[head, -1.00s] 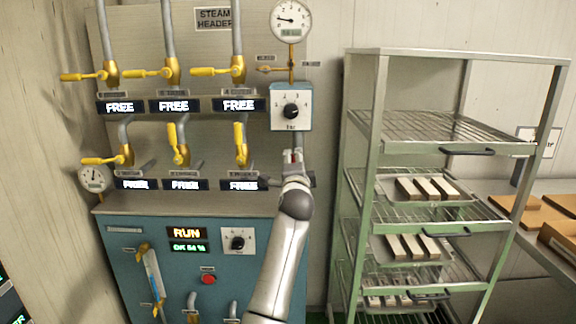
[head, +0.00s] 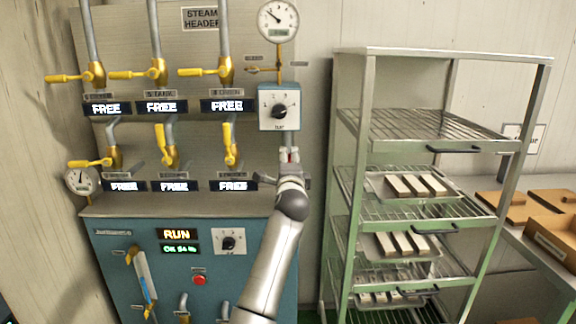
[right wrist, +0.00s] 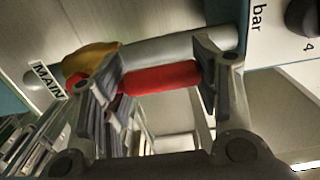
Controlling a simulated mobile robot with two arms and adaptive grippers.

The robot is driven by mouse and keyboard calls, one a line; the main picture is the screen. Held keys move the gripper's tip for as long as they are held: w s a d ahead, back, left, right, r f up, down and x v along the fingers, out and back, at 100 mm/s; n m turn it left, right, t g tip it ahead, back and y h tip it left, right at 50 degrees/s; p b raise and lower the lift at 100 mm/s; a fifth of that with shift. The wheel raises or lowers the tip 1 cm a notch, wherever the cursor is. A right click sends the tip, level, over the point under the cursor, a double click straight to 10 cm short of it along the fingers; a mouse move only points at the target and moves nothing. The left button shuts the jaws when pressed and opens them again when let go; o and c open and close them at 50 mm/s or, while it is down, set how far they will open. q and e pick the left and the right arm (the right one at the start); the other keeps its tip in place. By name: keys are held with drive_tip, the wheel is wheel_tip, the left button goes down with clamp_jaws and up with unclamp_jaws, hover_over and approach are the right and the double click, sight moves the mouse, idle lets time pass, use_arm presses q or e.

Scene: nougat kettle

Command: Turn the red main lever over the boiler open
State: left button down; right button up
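The red main lever (right wrist: 160,78) lies between the two fingers of my right gripper (right wrist: 160,82) in the right wrist view, running across the gap from finger to finger. Its far ends are partly hidden by the fingers. A yellow valve body (right wrist: 92,60) and a grey pipe (right wrist: 180,45) are behind it, beside a "MAIN" label (right wrist: 45,82). The fingers stand wide apart. In the head view my right gripper (head: 289,160) is below the dial box, with only a speck of red showing at it. The blue boiler (head: 215,270) is below left. My left gripper is not in view.
A dial box (head: 279,107) and a round gauge (head: 278,21) are above my right gripper. Yellow-handled valves (head: 97,74) fill the panel to the left. A metal rack (head: 345,120) with trays of bars stands close on the right, before a table with wooden boards (head: 560,200).

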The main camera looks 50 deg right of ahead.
drive_tip(key=shift+o, duration=0.6)
drive_tip(key=v, duration=0.7)
drive_tip(key=shift+s+a, duration=0.2)
